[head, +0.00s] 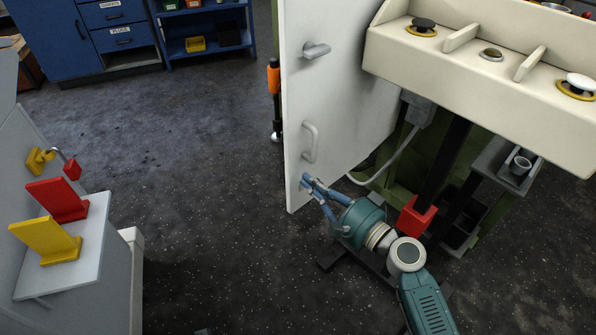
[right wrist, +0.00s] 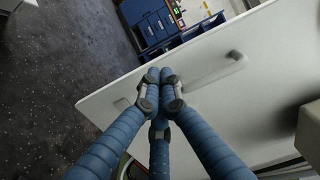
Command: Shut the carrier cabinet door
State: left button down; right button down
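The white cabinet door (head: 345,90) stands swung open in the head view, with a lever latch (head: 316,50) high and a pull handle (head: 310,142) lower down. The door also fills much of the right wrist view (right wrist: 245,110), with the pull handle (right wrist: 215,72) right of the fingers. My right gripper (head: 306,181) is at the door's lower left, near its free edge and below the handle. Its blue fingers converge with tips together (right wrist: 161,75), and nothing shows between them. Whether the tips touch the door I cannot tell. My left gripper is out of view.
A cream console (head: 480,75) with buttons overhangs the greenish cabinet (head: 485,220) at the right. A red block (head: 416,216) is close to my right wrist. A grey stand (head: 90,245) with red and yellow holders is at the left. Dark floor (head: 200,150) between is clear.

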aim_at(290, 167)
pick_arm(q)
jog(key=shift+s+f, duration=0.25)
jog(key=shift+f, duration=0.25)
pick_arm(e)
jog(key=shift+x, duration=2.3)
jog(key=shift+a, duration=0.1)
